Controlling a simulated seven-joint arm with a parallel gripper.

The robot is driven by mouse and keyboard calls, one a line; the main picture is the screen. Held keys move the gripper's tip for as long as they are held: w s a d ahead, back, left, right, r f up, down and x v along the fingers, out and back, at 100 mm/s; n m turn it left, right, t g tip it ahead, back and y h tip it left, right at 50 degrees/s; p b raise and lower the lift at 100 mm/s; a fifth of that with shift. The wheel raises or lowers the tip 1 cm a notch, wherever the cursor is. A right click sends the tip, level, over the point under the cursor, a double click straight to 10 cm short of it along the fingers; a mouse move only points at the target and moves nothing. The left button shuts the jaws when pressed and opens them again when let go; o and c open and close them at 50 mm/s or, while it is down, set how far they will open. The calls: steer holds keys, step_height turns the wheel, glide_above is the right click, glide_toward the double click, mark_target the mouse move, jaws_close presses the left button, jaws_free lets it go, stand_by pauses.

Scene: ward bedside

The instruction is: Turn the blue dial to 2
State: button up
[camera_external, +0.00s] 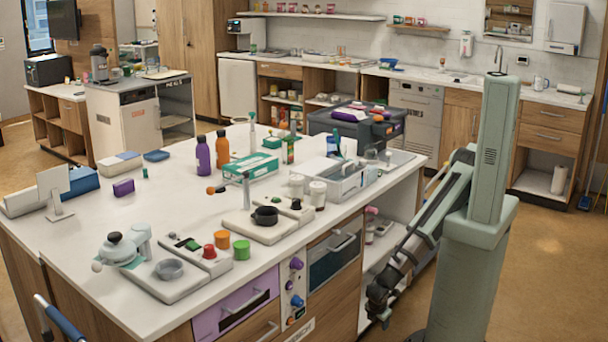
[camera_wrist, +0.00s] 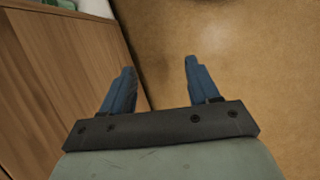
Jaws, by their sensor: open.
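The blue dial (camera_external: 297,301) is on the white control panel (camera_external: 291,318) at the front of the island counter, below a purple dial (camera_external: 296,264). Its markings and pointer are too small to read. My gripper (camera_external: 379,314) hangs low to the right of the panel, apart from the dial. In the wrist view my gripper (camera_wrist: 158,68) has its two blue fingers spread with nothing between them. The dial is not in the wrist view.
A purple drawer front (camera_external: 236,304) is left of the panel, and an oven-like door (camera_external: 334,259) is right of it. Open shelves (camera_external: 383,250) stand behind my gripper. The wrist view shows a wooden cabinet side (camera_wrist: 60,75) at left and clear brown floor (camera_wrist: 240,50).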

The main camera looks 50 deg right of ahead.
steer(key=s+a+r+n+t+y, duration=0.15)
steer(key=s+a+n+t, duration=0.3)
steer(key=a, duration=0.75)
steer(key=n+t+y, duration=0.3)
steer(key=n+t, duration=0.9)
steer(key=n, duration=0.1)
glide_toward(301, 305)
steer(key=shift+m, duration=0.25)
steer(key=w, duration=0.9)
steer(key=shift+w, duration=0.2)
steer(key=shift+f, duration=0.1)
steer(key=c, duration=1)
